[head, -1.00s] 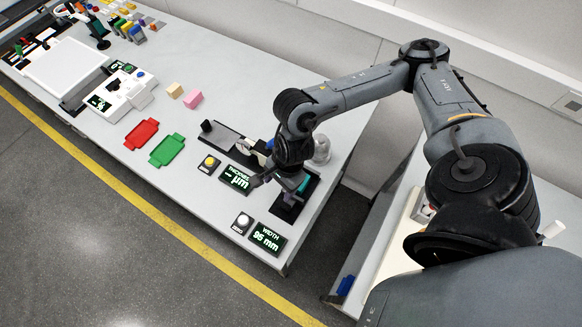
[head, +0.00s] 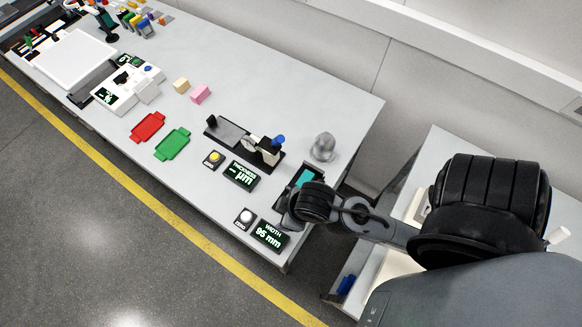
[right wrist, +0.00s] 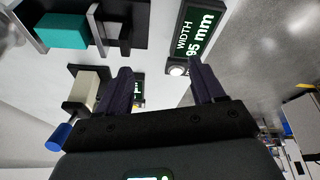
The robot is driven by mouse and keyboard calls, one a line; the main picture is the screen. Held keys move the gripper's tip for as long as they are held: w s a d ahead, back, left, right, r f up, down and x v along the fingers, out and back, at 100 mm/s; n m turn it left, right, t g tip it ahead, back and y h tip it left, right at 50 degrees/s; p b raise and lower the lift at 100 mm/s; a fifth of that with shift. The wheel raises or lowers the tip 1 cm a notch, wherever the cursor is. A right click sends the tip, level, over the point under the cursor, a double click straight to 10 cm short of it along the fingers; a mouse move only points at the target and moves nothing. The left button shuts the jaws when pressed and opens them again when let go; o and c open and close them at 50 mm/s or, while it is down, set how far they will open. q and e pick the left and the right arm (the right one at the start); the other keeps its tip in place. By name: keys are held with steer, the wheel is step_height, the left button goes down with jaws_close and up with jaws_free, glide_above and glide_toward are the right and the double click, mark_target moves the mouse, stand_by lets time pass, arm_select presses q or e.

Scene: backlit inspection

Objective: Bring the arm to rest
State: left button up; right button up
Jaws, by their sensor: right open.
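My right arm comes in from the right in the head view, its folded wrist (head: 316,203) over the table's near right end. My right gripper is mostly hidden there. In the right wrist view the right gripper (right wrist: 160,68) shows two dark fingers spread apart with nothing between them. A teal block (head: 303,178) sits in a black width gauge beside the wrist; the block also shows in the right wrist view (right wrist: 62,32), apart from the fingers. My left gripper is not in view.
A width display (head: 269,235), a thickness display (head: 240,175) and a black gauge with a blue knob (head: 268,151) stand near the wrist. A grey rounded object (head: 323,147) is behind. Red (head: 148,127) and green (head: 173,144) trays lie further left. The table's back middle is clear.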

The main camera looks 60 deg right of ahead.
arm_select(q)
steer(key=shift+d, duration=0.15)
arm_select(e)
steer(key=shift+s+d+f+m, duration=0.35)
steer(key=shift+s+m, duration=0.15)
steer(key=shift+m, duration=0.1)
steer(key=shift+r, duration=0.1)
